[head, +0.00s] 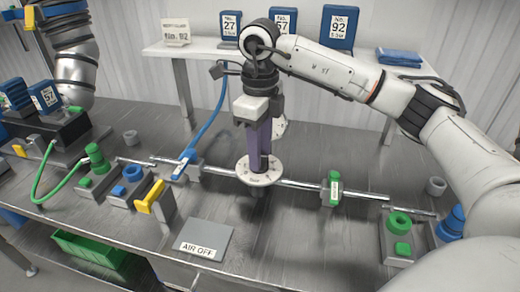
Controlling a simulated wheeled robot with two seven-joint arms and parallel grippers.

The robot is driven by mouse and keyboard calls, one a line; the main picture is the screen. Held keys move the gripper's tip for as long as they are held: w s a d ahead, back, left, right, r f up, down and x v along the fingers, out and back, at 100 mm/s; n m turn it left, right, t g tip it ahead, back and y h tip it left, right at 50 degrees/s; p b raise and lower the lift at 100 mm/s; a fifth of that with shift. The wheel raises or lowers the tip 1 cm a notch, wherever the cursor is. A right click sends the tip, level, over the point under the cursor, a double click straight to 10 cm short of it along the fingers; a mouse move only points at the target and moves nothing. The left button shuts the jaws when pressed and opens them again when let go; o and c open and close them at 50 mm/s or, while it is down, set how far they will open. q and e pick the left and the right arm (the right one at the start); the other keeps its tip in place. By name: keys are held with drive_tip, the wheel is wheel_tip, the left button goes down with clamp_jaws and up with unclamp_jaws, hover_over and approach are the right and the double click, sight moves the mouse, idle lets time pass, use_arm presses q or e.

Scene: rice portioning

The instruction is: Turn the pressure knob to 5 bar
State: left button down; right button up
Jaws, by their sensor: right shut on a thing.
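The pressure knob's round white dial plate (259,171) sits on the pipe near the middle of the bench. Its small markings are too fine to read. My right gripper (260,153) comes down from above with its purple fingers shut on the pressure knob. The fingers hide most of the knob itself, so where it points cannot be told. My left arm shows at the upper left, but its gripper does not show.
An AIR OFF plate (203,241) lies in front of the dial. A yellow lever (152,197) and a blue-handled valve (183,165) stand to its left. A green tag (335,189) is on the pipe at right. Blue numbered boxes (340,27) stand on the back shelf.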

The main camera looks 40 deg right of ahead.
drive_tip(key=shift+r, duration=0.1)
drive_tip(key=o, duration=1.1)
drive_tip(key=shift+c, duration=0.2)
wheel_tip(320, 180, up, 10)
drive_tip(key=shift+p, duration=0.3)
drive_tip(key=shift+r, duration=0.1)
